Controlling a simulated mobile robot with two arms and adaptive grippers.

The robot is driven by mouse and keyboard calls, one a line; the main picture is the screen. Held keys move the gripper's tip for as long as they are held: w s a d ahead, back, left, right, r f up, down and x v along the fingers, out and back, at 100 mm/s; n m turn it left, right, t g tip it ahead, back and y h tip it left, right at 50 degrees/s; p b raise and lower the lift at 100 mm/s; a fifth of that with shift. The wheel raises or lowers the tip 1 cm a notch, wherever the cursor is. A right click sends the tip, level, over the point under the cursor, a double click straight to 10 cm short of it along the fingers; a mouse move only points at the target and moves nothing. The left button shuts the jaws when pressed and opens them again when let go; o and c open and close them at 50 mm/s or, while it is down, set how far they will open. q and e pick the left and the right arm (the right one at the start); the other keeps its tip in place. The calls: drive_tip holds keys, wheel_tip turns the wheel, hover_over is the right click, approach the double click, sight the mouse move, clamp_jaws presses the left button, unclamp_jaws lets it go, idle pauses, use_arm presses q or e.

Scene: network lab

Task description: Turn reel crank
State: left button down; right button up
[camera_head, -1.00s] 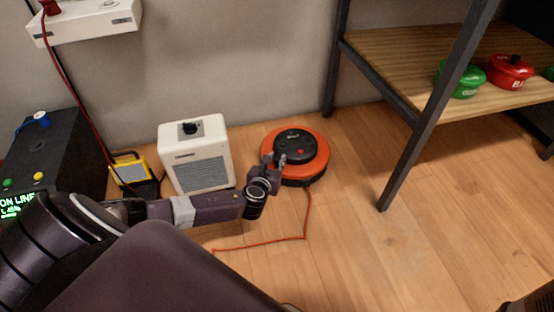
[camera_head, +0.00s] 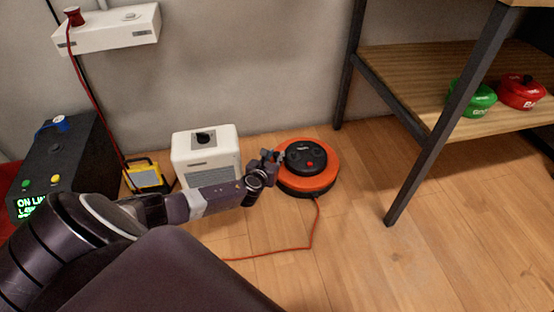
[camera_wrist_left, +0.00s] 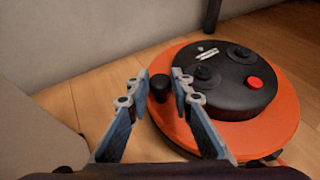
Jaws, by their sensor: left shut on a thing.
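The cable reel (camera_head: 322,182) is a flat orange drum with a black top on the wood floor; it also shows in the left wrist view (camera_wrist_left: 281,120). Its black top has sockets and a red button (camera_wrist_left: 255,83). A black crank knob (camera_wrist_left: 160,88) stands up at the reel's left edge. My left gripper (camera_head: 274,156) is at that edge, its fingertips (camera_wrist_left: 160,80) on either side of the knob and shut on it. The knob is hidden by the fingers in the head view. My right gripper is not in view.
A white heater-like box (camera_head: 205,150) stands just left of the reel. A yellow-framed item (camera_head: 148,175) and a black unit with a lit display (camera_head: 62,160) stand further left. A shelf leg (camera_head: 425,160) rises to the right. An orange cable (camera_head: 314,230) runs across open floor.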

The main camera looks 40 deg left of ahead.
use_arm(q)
drive_tip(key=shift+a+f, duration=0.1)
drive_tip(key=shift+a, duration=0.9)
drive_tip(key=c, duration=1.7)
unclamp_jaws()
drive_tip(key=shift+s+a, duration=0.1)
drive_tip(key=shift+d, duration=0.3)
